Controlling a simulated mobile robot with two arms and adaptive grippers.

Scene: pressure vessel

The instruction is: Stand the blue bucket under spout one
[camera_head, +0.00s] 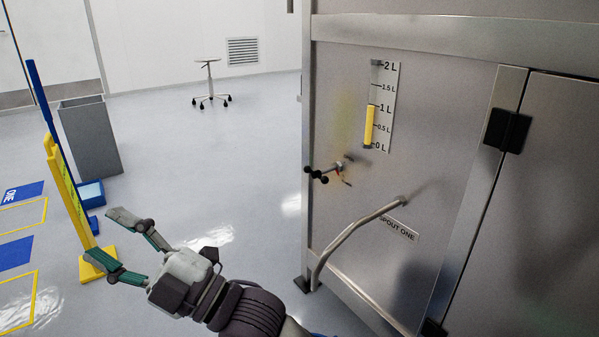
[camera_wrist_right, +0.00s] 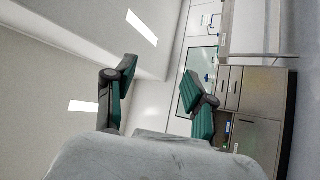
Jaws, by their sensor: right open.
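Spout one (camera_head: 350,236) is a bent metal pipe that comes out of the steel vessel wall and curves down to the left, beside a "SPOUT ONE" label (camera_head: 398,229). My right gripper (camera_head: 100,234) is open and empty, held out to the left over the floor, well away from the spout. Its spread fingers also show in the right wrist view (camera_wrist_right: 159,72), with nothing between them. I cannot make out the blue bucket for sure; only a small blue sliver (camera_head: 320,335) shows at the bottom edge, behind my right arm. My left gripper is not in view.
A valve handle (camera_head: 318,175) and a level gauge (camera_head: 370,125) reading about 1 L are on the vessel. A yellow and blue barrier (camera_head: 68,180), a grey bin (camera_head: 90,140) and a blue box (camera_head: 92,193) stand at left. A stool (camera_head: 210,80) is far back; the middle floor is clear.

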